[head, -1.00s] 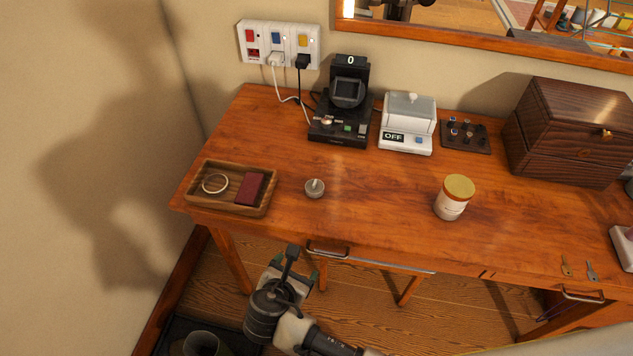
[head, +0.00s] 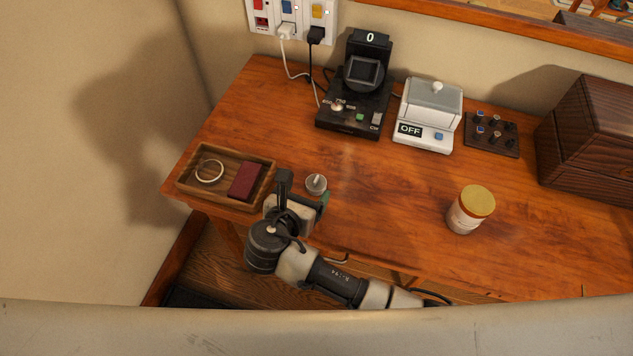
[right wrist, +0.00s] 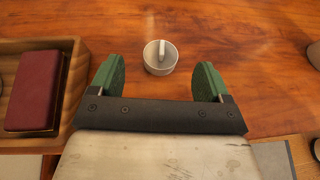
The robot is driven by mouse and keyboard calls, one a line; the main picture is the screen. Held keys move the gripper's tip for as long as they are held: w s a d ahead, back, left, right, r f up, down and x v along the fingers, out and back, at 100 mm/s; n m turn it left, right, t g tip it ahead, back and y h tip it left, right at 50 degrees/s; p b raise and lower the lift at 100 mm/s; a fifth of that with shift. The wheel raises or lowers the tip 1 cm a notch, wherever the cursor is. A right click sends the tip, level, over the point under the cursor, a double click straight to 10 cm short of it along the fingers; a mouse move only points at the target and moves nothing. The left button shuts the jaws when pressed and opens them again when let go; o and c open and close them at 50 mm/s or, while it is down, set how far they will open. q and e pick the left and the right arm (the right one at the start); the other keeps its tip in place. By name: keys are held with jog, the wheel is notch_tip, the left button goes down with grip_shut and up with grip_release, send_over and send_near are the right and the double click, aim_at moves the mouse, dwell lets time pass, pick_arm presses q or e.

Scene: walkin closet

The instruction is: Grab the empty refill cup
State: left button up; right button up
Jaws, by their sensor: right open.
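A small round grey cup (head: 316,184) stands on the wooden table, just right of the tray. In the right wrist view the cup (right wrist: 160,58) lies ahead of the fingers, roughly centred between them, with a pale upright piece showing at its middle. My right gripper (head: 298,198) is over the table's front edge, close to the cup and apart from it. In the right wrist view its green fingers (right wrist: 160,78) are spread with nothing between them. My left gripper is out of view.
A wooden tray (head: 180,186) with a ring (head: 209,172) and a dark red block (head: 245,181) is close on the left. A lidded jar (head: 470,210) stands to the right. A black device (head: 357,95) and a white OFF box (head: 428,115) are behind.

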aim_at(315, 181)
jog(key=x, duration=0.5)
jog(key=shift+w+d+f, duration=0.2)
jog(key=shift+w+d, duration=0.05)
jog(key=shift+w, duration=0.05)
jog(key=c, duration=1)
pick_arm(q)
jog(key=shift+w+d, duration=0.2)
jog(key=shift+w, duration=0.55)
pick_arm(e)
jog(key=shift+r, duration=0.15)
